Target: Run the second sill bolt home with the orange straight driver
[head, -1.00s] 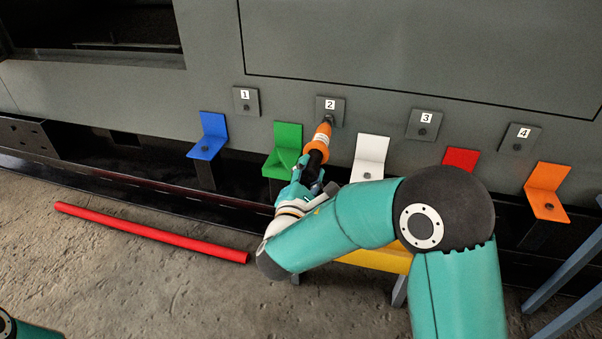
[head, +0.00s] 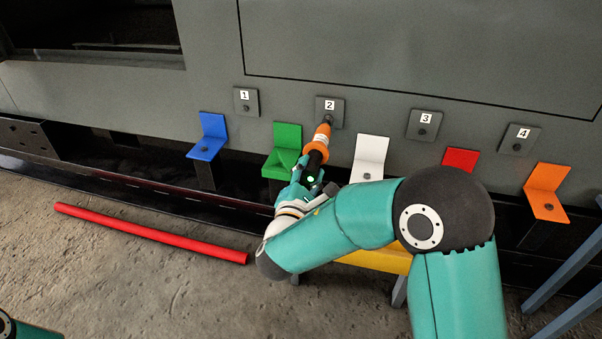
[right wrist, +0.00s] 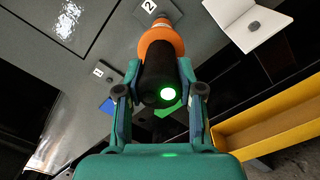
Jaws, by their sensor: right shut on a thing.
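The orange straight driver (head: 319,143) has an orange front and a black rear body. My right gripper (head: 306,174) is shut on its black body, which also shows between the fingers in the right wrist view (right wrist: 160,80). A green light glows on the driver's rear end. The driver points up to the plate marked 2 (head: 336,104), and its tip is at the second sill bolt (head: 329,119). The driver's nose partly hides that bolt, so I cannot tell how far in it sits. My left gripper is not in view.
Plates 1 (head: 246,101), 3 (head: 425,124) and 4 (head: 519,139) carry bolts on the grey wall. Blue (head: 209,137), green (head: 286,145), white (head: 370,155), red (head: 461,158) and orange (head: 546,190) brackets stand below. A red bar (head: 150,232) lies on the floor.

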